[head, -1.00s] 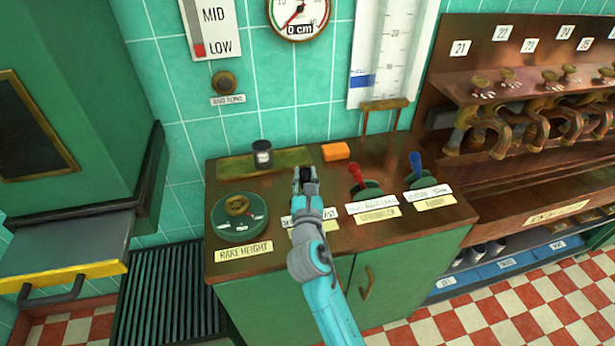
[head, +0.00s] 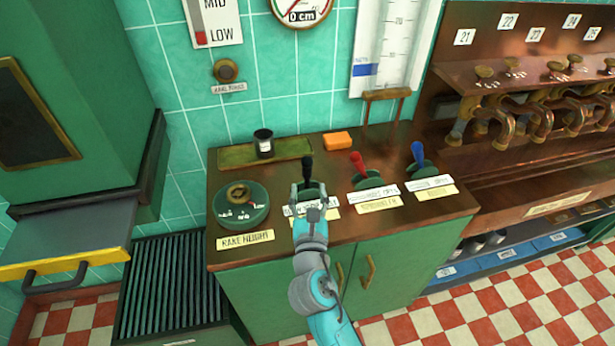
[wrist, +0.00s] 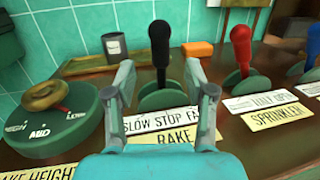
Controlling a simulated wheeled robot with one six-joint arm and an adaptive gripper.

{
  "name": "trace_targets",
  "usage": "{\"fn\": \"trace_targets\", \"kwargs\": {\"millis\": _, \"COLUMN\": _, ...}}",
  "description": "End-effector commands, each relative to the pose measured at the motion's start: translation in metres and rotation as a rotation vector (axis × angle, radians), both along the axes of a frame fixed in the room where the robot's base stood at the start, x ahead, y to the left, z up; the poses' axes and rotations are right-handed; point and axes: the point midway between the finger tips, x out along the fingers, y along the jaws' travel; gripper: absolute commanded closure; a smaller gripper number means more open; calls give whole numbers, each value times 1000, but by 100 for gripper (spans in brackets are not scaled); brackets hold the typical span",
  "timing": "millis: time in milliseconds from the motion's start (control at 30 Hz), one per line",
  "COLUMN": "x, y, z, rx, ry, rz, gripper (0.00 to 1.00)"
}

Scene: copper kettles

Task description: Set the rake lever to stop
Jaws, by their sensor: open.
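The rake lever (head: 308,170) has a black knob and stands on a green base on the wooden counter. In the wrist view, the lever (wrist: 161,45) looks about upright, behind a plate reading SLOW STOP FAST (wrist: 165,119), in line with the STOP word. A yellow RAKE label (wrist: 175,138) lies in front, partly hidden by my gripper. My gripper (head: 309,198) is open and empty, just in front of the lever. In the wrist view, my gripper's fingers (wrist: 158,78) stand either side of the lever's line, apart from it.
A rake height dial (head: 240,203) is to the left. A red sprinkler lever (head: 357,163) and a blue lever (head: 418,152) are to the right. A dark cup (head: 263,142) and an orange block (head: 337,141) sit at the back.

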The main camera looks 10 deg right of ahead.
Motion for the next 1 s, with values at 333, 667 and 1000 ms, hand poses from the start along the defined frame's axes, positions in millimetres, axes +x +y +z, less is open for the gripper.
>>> {"fn": "trace_targets", "kwargs": {"millis": 333, "x": -32, "y": 7, "z": -3, "rx": 0, "ry": 0, "rz": 0, "gripper": 45}}
{"fn": "trace_targets", "kwargs": {"millis": 667, "x": -33, "y": 7, "z": -3, "rx": 1, "ry": -1, "rz": 0, "gripper": 45}}
{"fn": "trace_targets", "kwargs": {"millis": 1000, "x": -33, "y": 7, "z": -3, "rx": 1, "ry": -1, "rz": 0, "gripper": 45}}
